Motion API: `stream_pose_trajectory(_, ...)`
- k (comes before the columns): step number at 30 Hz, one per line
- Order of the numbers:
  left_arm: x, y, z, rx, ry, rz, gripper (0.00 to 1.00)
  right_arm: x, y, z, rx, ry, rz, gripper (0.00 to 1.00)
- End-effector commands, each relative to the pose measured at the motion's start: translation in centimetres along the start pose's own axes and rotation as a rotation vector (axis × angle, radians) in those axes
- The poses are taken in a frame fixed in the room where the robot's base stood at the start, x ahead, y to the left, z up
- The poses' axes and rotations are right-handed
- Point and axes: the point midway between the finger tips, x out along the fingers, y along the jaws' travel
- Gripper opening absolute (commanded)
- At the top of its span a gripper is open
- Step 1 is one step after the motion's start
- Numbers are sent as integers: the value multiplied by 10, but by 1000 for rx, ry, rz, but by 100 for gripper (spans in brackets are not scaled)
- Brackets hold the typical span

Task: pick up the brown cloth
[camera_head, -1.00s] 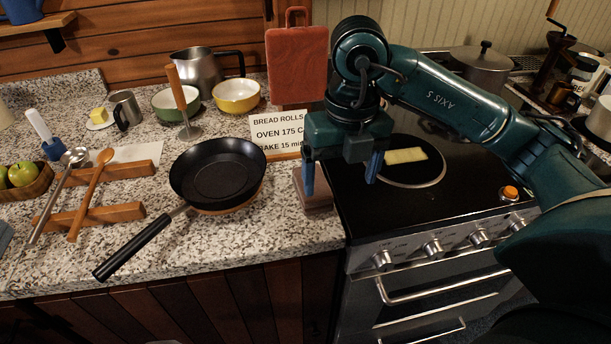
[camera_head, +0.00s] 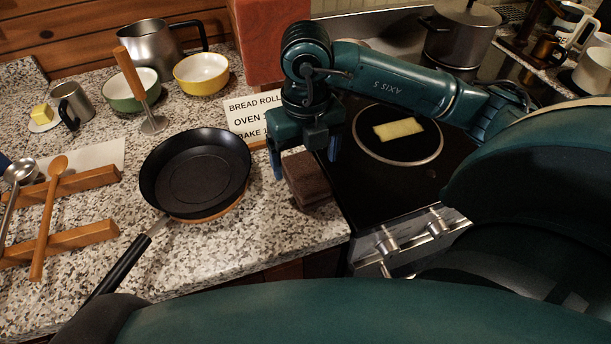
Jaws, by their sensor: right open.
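The brown cloth (camera_head: 308,180) looks like a small folded dark-brown block. It lies on the granite counter at its right edge, beside the stove, in the head view. My right gripper (camera_head: 305,160) is open and points down over the cloth, with one blue finger towards its left side and the other towards its far right. The gripper hides part of the cloth's far side, and I cannot tell whether the fingers touch it. My left gripper is not in view.
A black frying pan (camera_head: 197,172) stands just left of the cloth. A recipe card (camera_head: 241,109) and red board (camera_head: 269,42) are behind. A pale yellow slab (camera_head: 398,130) lies on the black stove top (camera_head: 370,185). Bowls and utensils fill the left counter.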

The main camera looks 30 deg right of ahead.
Motion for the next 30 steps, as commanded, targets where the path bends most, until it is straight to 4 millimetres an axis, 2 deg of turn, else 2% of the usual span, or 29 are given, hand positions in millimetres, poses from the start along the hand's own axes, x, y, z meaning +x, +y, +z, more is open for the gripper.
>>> stream_pose_trajectory(5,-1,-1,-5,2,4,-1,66,12,-1,1,1,3,-1,84)
stream_pose_trajectory(13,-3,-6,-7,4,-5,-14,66,50,-2,3,0,3,0,84)
stream_pose_trajectory(22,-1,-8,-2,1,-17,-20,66,56,-2,4,-1,-1,0,84)
stream_pose_trajectory(30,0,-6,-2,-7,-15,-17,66,56,-2,4,-1,-1,1,62)
